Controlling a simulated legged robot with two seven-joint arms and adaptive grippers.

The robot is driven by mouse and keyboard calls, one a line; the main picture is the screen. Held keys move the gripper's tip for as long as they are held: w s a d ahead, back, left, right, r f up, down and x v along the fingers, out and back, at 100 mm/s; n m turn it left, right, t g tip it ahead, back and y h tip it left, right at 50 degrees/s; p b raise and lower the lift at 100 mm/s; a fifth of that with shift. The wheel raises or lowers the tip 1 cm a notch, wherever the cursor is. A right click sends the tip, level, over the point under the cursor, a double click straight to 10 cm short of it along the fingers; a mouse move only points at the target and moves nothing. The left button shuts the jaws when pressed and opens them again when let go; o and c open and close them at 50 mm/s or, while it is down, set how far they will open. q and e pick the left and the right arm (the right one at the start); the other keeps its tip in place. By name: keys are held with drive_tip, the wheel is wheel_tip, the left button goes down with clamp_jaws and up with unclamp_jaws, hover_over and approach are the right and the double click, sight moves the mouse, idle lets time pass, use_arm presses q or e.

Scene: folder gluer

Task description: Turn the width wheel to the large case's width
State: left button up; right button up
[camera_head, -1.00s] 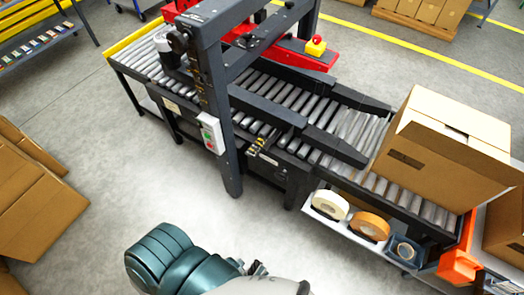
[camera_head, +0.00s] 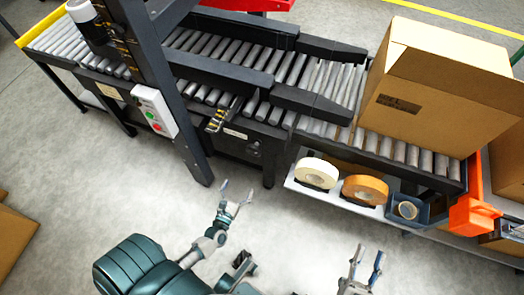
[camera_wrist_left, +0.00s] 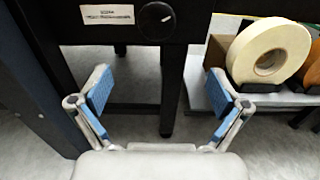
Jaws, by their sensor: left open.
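A black round knob with a white pointer mark (camera_wrist_left: 156,22), apparently the width wheel, is on the dark machine's front panel, right of a white label (camera_wrist_left: 107,14). In the head view the label (camera_head: 236,133) shows on the machine's side; the knob is too small to make out clearly. My left gripper (camera_head: 237,194) is open and empty, in front of and apart from the panel. In the left wrist view its fingers (camera_wrist_left: 158,90) are spread below the knob, touching nothing. My right gripper (camera_head: 369,252) is open and empty at the bottom. An open cardboard case (camera_head: 440,95) stands on the rollers.
A shelf with a cream tape roll (camera_head: 316,173), an orange tape roll (camera_head: 365,189) and a blue holder (camera_head: 410,209) juts out below the conveyor. A dark upright post (camera_head: 168,85) with a switch box (camera_head: 153,110) stands left of the panel. Floor in front is clear.

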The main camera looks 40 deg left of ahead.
use_arm(q)
drive_tip(key=b, duration=0.1)
approach(253, 153)
drive_tip(key=x, duration=0.4)
drive_tip(key=shift+w+a+f, duration=0.2)
drive_tip(key=shift+a+f, duration=0.1)
drive_tip(key=shift+f, duration=0.1)
drive_tip(key=x, duration=0.2)
drive_tip(key=b+x, duration=0.1)
drive_tip(key=x, duration=0.3)
drive_tip(key=shift+w+d+r, duration=0.1)
drive_tip(key=shift+w+d, duration=0.1)
drive_tip(key=shift+w, duration=0.25)
drive_tip(key=shift+w+a, duration=0.1)
drive_tip(key=shift+a, duration=0.1)
use_arm(e)
drive_tip(key=s+r+m+t, duration=0.1)
drive_tip(key=s+r+t, duration=0.3)
drive_tip(key=t, duration=0.1)
drive_tip(key=shift+s+d, duration=0.15)
drive_tip(key=shift+s, duration=0.1)
drive_tip(key=shift+r, duration=0.1)
use_arm(q)
drive_tip(key=c, duration=1.1)
drive_tip(key=shift+c, duration=0.3)
use_arm(e)
drive_tip(key=shift+w, duration=0.15)
